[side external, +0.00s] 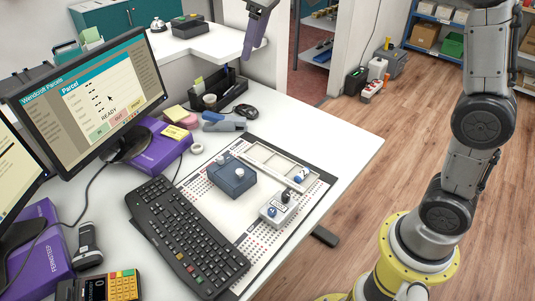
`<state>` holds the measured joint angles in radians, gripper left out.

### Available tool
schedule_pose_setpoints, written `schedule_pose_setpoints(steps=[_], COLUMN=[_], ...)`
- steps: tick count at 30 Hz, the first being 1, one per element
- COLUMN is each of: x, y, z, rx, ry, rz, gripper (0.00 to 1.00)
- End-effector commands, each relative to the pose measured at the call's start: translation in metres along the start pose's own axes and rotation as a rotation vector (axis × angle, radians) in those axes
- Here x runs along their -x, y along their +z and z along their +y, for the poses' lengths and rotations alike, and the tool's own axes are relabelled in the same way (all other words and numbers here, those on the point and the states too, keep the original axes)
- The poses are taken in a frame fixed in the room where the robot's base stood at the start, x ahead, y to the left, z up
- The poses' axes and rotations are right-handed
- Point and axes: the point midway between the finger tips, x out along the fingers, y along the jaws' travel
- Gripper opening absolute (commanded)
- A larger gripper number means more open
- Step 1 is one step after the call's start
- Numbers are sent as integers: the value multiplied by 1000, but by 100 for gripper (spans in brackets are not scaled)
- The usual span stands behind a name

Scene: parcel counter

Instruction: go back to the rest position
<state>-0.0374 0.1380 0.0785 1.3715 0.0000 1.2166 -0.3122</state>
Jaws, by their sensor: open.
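My gripper (254,47) is at the top centre of the side external view, hanging in the air with its fingers pointing down. It is small in the picture; it is open, and I see nothing held between the fingers. It is apart from the white counter (345,140) and appears above it, in front of the raised back shelf. My arm's lower links stand at the right, and the links joining them to the gripper are out of the picture.
The counter's right end is clear.

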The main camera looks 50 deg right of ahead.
Motion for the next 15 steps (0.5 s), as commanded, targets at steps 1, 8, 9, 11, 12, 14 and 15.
schedule_pose_setpoints(steps=[1, 8, 9, 11, 12, 14, 15], x=[20, 67, 71, 74, 75, 73, 69], y=[18, 101, 117, 142, 158, 184, 201], z=[-4, -26, -31, -38, -44, -52, -57], rx=[-14, -82, -96, -117, -132, -156, -173], ry=[9, 37, 42, 47, 50, 54, 56], rz=[24, 105, 119, 136, 148, 163, 172], gripper=[58, 58, 58, 58, 58, 58, 58])
